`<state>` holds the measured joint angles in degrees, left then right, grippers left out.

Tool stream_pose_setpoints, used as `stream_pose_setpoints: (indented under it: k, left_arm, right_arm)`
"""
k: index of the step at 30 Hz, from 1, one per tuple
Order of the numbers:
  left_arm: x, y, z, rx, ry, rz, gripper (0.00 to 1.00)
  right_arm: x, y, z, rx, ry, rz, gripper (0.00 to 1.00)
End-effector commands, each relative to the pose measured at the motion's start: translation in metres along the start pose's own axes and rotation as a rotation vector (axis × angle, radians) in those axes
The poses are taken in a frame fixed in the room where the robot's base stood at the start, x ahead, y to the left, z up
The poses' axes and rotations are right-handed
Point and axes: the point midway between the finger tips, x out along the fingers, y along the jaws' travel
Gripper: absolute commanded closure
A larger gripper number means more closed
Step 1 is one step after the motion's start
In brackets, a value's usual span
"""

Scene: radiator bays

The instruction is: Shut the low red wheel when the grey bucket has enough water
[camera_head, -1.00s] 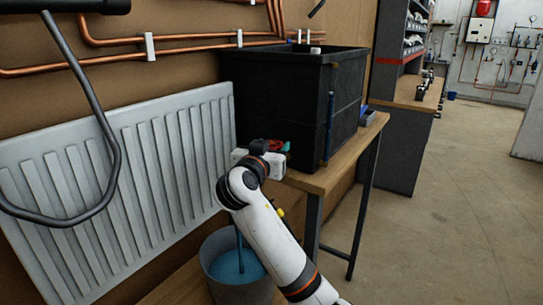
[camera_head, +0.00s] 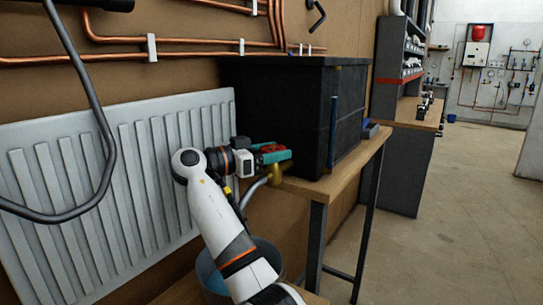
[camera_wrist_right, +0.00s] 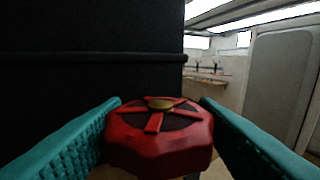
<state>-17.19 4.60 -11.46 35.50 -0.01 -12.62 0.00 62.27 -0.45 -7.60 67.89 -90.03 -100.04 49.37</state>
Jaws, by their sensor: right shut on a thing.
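The low red wheel (camera_wrist_right: 160,138) sits between the teal fingers of my right gripper (camera_wrist_right: 158,125) in the right wrist view. In the head view my right gripper (camera_head: 272,153) is shut on the wheel, low at the front corner of the black tank (camera_head: 285,110). A brass tap body (camera_head: 277,175) shows below it, with a grey hose (camera_head: 252,190) leading down. The grey bucket (camera_head: 272,252) stands under it, holding blue water (camera_head: 212,280). My right arm hides most of the bucket, so its water level is hard to read. My left gripper is not in view.
A white radiator (camera_head: 120,190) hangs on the wall at left, under copper pipes (camera_head: 190,48). The tank stands on a wooden bench (camera_head: 335,180) with dark legs. Open floor (camera_head: 440,220) lies to the right.

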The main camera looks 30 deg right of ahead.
Motion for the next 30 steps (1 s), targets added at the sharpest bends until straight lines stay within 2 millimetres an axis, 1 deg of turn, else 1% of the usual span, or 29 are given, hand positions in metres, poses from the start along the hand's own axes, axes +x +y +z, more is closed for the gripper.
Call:
stream_pose_setpoints:
  k: [7,17,18,21,30]
  left_arm:
    - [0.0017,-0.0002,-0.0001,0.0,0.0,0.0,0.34]
    - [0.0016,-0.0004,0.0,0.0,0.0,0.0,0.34]
    - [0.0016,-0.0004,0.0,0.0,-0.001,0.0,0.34]
    - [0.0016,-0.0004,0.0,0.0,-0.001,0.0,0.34]
    - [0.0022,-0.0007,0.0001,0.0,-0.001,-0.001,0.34]
  right_arm:
    - [0.0011,-0.0001,-0.0002,0.0,0.002,-0.031,0.69]
    - [0.0014,-0.0003,-0.0003,0.0,0.002,-0.032,0.69]
    - [0.0015,-0.0003,-0.0003,0.0,0.002,-0.032,0.4]
    - [0.0013,-0.0002,-0.0002,0.0,0.002,-0.031,0.25]
    - [-0.0013,0.0002,-0.0004,0.001,0.001,-0.029,0.25]
